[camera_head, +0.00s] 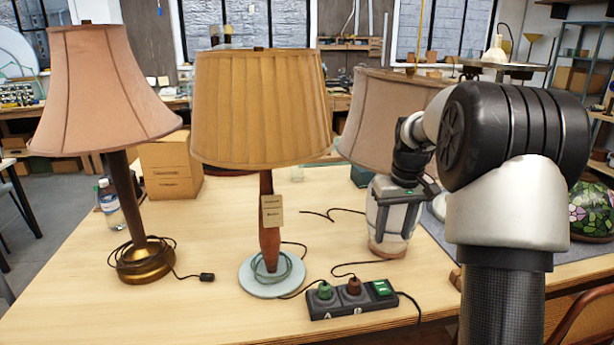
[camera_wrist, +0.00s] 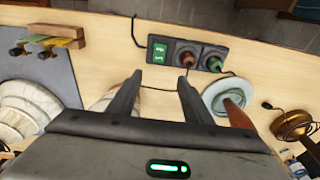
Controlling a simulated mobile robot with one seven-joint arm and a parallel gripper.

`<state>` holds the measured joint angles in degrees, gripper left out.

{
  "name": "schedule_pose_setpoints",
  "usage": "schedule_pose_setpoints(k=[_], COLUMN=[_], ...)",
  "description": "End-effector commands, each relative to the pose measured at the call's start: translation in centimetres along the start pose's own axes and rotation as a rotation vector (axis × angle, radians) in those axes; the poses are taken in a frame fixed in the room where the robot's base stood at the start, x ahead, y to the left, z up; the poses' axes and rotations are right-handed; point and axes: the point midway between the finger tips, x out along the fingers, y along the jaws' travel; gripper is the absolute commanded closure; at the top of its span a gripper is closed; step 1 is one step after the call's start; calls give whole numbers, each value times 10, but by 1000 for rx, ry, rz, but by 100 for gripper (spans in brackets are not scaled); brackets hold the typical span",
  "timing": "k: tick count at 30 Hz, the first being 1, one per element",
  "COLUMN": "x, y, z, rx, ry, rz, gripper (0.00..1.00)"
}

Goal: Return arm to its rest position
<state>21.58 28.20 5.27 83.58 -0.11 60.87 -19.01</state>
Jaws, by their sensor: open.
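My gripper (camera_head: 398,218) is open and empty, and it hangs in front of the pale base of the right lamp (camera_head: 375,243). In the wrist view my gripper (camera_wrist: 157,84) shows two dark fingers spread apart, with bare tabletop between their tips. My arm is bent at the right of the head view and hides part of the right lamp's shade. A black power strip (camera_head: 336,304) lies near the front edge. A green plug (camera_head: 324,290) and a brown plug (camera_head: 354,286) sit in its sockets, beside a green switch (camera_head: 381,288).
The middle lamp (camera_head: 268,220) and the left lamp (camera_head: 122,195) stand on the wooden table (camera_head: 200,320). A loose black plug (camera_head: 207,277) lies between them. A stained-glass shade (camera_head: 592,210) is at the right.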

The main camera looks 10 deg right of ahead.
Motion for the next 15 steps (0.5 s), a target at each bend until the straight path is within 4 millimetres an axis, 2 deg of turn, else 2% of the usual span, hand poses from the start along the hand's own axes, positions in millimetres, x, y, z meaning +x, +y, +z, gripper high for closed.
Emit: schedule_pose_setpoints(k=[2, 5, 9, 12, 15], x=[-26, -67, -126, -158, -181], y=[-14, -39, -81, -108, -130], z=[6, 24, 69, 107, 148], rx=[-7, -10, -8, -2, 5], ry=[19, 52, 114, 162, 212], rz=[10, 28, 50, 57, 57], gripper=[55, 55, 55, 55, 55])
